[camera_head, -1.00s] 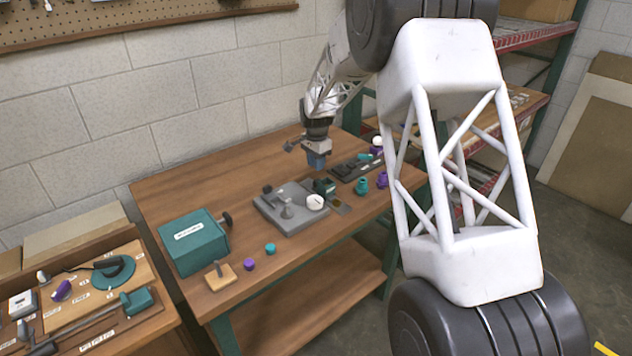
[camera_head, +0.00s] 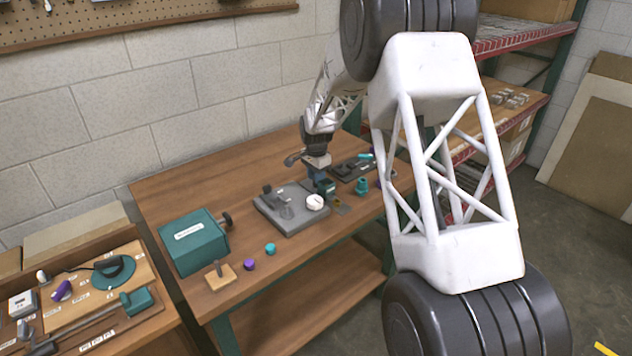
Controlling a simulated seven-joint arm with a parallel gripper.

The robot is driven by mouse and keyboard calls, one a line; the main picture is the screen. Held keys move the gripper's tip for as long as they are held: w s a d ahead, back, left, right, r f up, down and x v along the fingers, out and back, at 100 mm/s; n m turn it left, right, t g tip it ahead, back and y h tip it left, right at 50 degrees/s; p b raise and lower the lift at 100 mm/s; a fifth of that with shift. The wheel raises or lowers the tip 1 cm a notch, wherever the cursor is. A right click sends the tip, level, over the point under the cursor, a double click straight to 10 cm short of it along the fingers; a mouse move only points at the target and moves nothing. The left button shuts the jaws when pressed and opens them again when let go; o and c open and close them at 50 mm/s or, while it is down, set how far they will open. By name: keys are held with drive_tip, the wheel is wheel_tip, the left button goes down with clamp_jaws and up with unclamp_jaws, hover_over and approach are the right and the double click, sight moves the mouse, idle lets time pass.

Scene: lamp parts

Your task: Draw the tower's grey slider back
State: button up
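A grey base plate (camera_head: 268,222) lies on the wooden table, with dark and grey fittings and a white round part (camera_head: 315,202) on it. A small dark green block, likely the tower, stands at the plate's right edge (camera_head: 327,187). Its grey slider is too small or hidden to make out. My gripper (camera_head: 319,184) points down with its blue-grey fingers at the block, close to or touching it. Whether the fingers are apart or closed on anything is too small to tell.
A teal box with a dark knob (camera_head: 192,243) stands at the table's left. A purple cap (camera_head: 248,264) and a teal cap (camera_head: 270,249) lie in front. A dark tray (camera_head: 350,170) and a teal part (camera_head: 361,186) sit to the right.

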drive_tip(key=shift+f, duration=1.15)
clamp_jaws()
